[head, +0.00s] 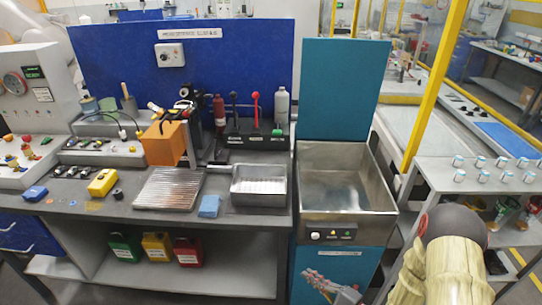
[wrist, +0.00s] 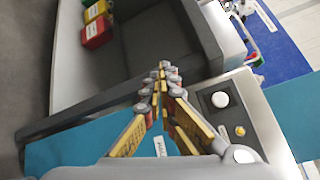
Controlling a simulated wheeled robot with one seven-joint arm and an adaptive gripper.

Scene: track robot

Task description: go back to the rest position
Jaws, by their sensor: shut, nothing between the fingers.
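My gripper (head: 330,286) shows at the bottom of the head view, in front of the teal cabinet (head: 349,266) under the metal basin. In the wrist view my gripper (wrist: 163,75) is shut and empty, its fingers meeting at the tips. In that view it is near the teal cabinet front and the control panel (wrist: 232,110). My arm's pale, covered link is at the lower right of the head view.
A workbench (head: 130,213) with an orange box (head: 164,143) and a metal tray (head: 258,185) stands left of the basin (head: 345,180). Green, yellow and red boxes (head: 188,252) sit on its lower shelf. A grey shelf unit (head: 470,178) and yellow post (head: 434,85) stand at right.

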